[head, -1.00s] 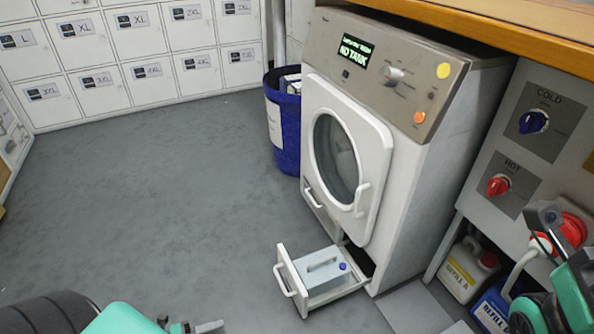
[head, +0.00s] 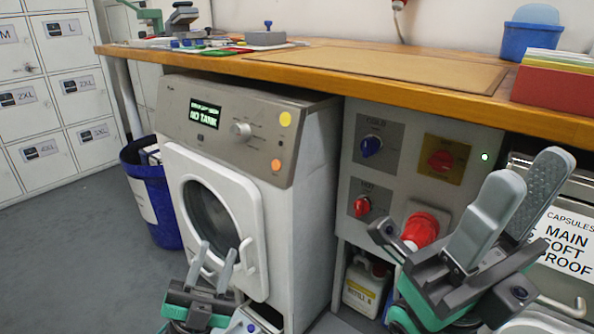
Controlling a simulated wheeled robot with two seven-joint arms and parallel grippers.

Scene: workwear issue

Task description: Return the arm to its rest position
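My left gripper (head: 217,256) is at the bottom of the head view, in front of the washing machine's round door (head: 209,208). Its two grey fingers stand apart and nothing shows between them. My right gripper (head: 527,182) is at the right, in front of the control panel and the capsule unit. Its fingers point up, spread and empty. The washing machine (head: 318,160) shows "NO TANK" on its display (head: 206,114). The low drawer with the grey tank (head: 245,322) is mostly hidden behind my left gripper and cut off by the lower edge.
A wooden worktop (head: 330,70) runs above the machine. A blue bin (head: 150,205) stands left of it. The control panel (head: 405,150) has blue, red and yellow-backed knobs. A refill bottle (head: 362,290) stands below it. Lockers (head: 50,110) line the left wall; the floor before them is clear.

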